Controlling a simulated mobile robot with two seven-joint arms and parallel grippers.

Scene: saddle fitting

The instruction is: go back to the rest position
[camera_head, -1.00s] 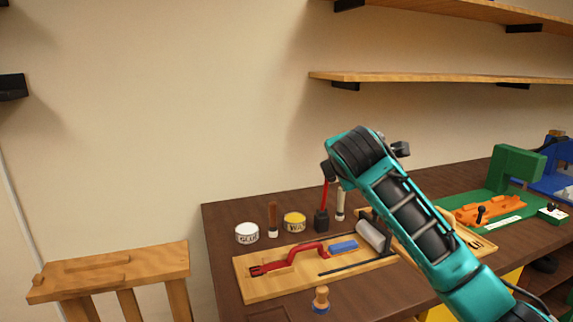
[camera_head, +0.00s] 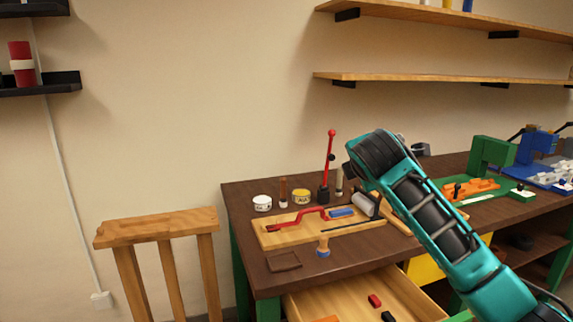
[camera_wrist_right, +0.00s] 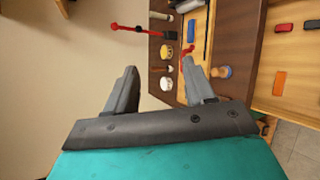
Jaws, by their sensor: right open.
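My right arm (camera_head: 430,220) reaches in from the lower right of the head view, bent above the workbench; its gripper cannot be made out there. In the right wrist view my right gripper (camera_wrist_right: 160,70) is open, with nothing between its two grey fingers. Beyond the fingers are the wall and the bench edge. My left gripper is not in view.
The dark workbench (camera_head: 375,245) holds a wooden board (camera_head: 275,237) with a red tool (camera_head: 295,219), a white tin (camera_head: 262,203), a yellow tin (camera_head: 301,197) and a red-knobbed lever (camera_head: 330,155). A drawer (camera_head: 345,299) stands open. A wooden stand (camera_head: 160,228) is left.

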